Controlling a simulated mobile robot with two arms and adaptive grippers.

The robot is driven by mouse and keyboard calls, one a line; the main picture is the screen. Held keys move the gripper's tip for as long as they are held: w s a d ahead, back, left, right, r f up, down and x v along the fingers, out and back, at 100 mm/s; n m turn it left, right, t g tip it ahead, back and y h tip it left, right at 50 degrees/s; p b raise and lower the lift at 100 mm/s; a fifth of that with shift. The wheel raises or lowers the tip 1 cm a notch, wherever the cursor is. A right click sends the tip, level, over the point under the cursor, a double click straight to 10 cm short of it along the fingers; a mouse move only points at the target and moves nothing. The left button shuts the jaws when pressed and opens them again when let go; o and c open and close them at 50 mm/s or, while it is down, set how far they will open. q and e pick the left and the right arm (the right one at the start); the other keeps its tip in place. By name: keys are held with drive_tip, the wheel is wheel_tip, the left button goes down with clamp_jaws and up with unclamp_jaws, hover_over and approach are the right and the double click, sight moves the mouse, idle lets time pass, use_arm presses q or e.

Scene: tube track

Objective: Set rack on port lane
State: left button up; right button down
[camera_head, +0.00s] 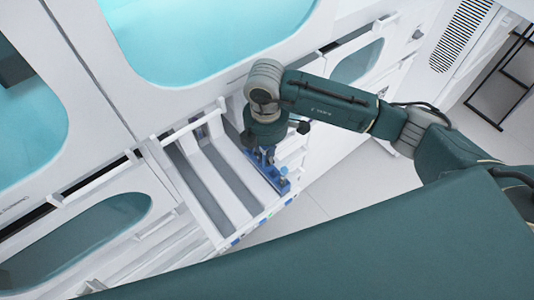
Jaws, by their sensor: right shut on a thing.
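My right gripper (268,155) reaches down over the right side of a white drawer-like shelf that stands out from the white machine. It is shut on a blue rack (283,184), whose end shows just below the fingers. The rack is at the rightmost lane of the shelf; I cannot tell whether it rests on the lane or hangs just above it. Grey lanes (232,176) run lengthwise between white dividers, and those to the left look empty. My left gripper is not in view.
The white machine (75,110) with teal windows (205,35) fills the left and top. White rails stand at the shelf's back edge. Pale floor (325,185) is open at the right, with a black-framed stand (505,75) at the far right.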

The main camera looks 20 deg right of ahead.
drive_tip(key=c, duration=1.5)
unclamp_jaws()
wheel_tip(320, 180, up, 12)
drive_tip(key=shift+a, duration=0.1)
drive_tip(key=shift+s, duration=0.1)
